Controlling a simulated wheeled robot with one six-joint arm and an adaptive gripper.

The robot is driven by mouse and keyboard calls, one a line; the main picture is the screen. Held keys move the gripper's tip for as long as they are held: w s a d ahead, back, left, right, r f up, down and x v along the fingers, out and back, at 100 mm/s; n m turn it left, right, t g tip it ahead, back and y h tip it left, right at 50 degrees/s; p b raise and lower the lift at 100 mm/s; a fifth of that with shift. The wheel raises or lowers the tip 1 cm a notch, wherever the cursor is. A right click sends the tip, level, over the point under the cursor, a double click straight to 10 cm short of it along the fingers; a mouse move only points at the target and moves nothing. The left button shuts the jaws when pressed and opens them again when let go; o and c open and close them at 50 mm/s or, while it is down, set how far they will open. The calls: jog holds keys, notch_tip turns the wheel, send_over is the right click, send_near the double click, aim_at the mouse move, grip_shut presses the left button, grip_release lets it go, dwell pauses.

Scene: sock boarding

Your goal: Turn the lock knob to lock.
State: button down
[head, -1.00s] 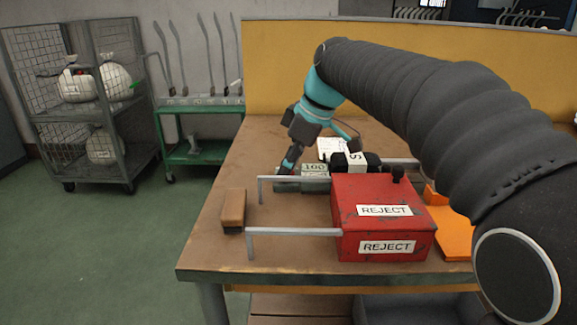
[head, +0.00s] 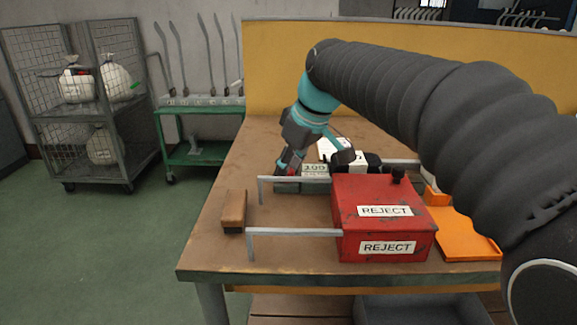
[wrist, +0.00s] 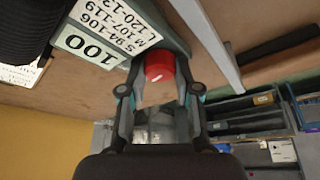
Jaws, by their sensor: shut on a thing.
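The lock knob (wrist: 160,66) is red with a small white mark. It sits at the end of a grey-green block (wrist: 172,28) that carries a "100" label and a size chart. My gripper (wrist: 160,88) has one finger on each side of the knob and is shut on it. In the head view my gripper (head: 287,167) reaches down at the block's left end. The "100" label (head: 314,168) shows there beside the fingers, and the knob is mostly hidden. I cannot read the knob's exact angle.
A red box marked REJECT (head: 386,228) stands in front, with grey rails (head: 295,232) running left from it. A brown block (head: 233,210) lies near the table's left edge. An orange tray (head: 470,235) is at the right. A yellow panel (head: 275,65) closes the back.

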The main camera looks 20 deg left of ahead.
jog(key=c, duration=0.8)
grip_release()
